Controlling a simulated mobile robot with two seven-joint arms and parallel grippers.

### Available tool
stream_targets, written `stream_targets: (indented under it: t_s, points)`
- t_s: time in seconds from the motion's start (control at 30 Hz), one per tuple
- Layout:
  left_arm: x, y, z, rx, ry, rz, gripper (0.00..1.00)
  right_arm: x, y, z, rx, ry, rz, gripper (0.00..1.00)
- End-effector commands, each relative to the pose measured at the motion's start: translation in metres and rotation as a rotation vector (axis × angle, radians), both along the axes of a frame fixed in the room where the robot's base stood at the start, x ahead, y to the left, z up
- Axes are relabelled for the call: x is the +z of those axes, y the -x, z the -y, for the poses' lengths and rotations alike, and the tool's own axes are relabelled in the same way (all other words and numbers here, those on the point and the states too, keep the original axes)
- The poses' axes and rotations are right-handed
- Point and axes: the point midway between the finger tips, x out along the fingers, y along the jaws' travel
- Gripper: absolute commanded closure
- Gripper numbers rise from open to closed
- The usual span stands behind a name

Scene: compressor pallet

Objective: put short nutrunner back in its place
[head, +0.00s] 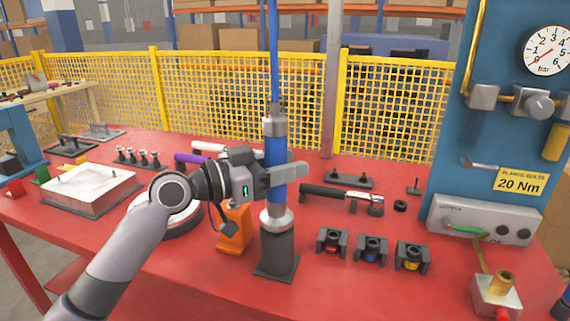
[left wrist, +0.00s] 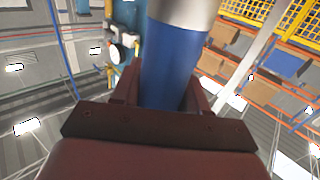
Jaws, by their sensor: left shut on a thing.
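The short nutrunner (head: 276,150) is a blue upright cylinder with silver ends, with a blue hose rising from its top. My left gripper (head: 284,174) is shut on its blue body from the left; the left wrist view shows the blue body (left wrist: 172,70) between the fingers (left wrist: 160,95). The nutrunner's lower silver collar is at the top of a dark square-based stand (head: 276,248) on the red table. I cannot tell how deep its lower end sits in that stand. My right gripper is not in view.
An orange block (head: 234,230) stands just left of the stand. A black-handled tool (head: 342,194) lies behind to the right, with three small socket holders (head: 372,248) in front. A white tray (head: 92,188) is left. A blue gauge panel (head: 490,130) rises at right.

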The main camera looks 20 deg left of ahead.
Motion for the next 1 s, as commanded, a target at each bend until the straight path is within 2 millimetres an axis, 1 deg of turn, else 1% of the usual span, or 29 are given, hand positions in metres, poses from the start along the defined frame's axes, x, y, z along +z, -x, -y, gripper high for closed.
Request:
stream_targets:
  t_s: [0.03,0.67,0.7,0.73,0.77,0.97,1.0]
  points:
    - [0.002,0.000,0.000,0.001,0.004,0.007,1.00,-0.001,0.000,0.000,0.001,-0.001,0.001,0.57]
    - [-0.010,0.000,0.000,0.001,0.004,0.007,1.00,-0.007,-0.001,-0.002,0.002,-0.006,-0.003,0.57]
    - [-0.008,0.000,0.000,0.001,0.004,0.008,0.43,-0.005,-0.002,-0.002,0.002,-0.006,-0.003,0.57]
    - [-0.008,0.000,0.000,0.001,0.004,0.007,0.33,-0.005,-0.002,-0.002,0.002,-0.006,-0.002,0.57]
    - [-0.009,0.000,0.000,0.001,0.004,0.006,0.26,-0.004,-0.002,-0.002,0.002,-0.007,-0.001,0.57]
    - [-0.010,0.000,0.000,0.000,0.002,0.003,0.26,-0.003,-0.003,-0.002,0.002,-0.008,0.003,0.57]
    - [-0.014,0.000,0.000,-0.001,-0.003,-0.006,0.26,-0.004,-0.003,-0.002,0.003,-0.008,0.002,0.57]
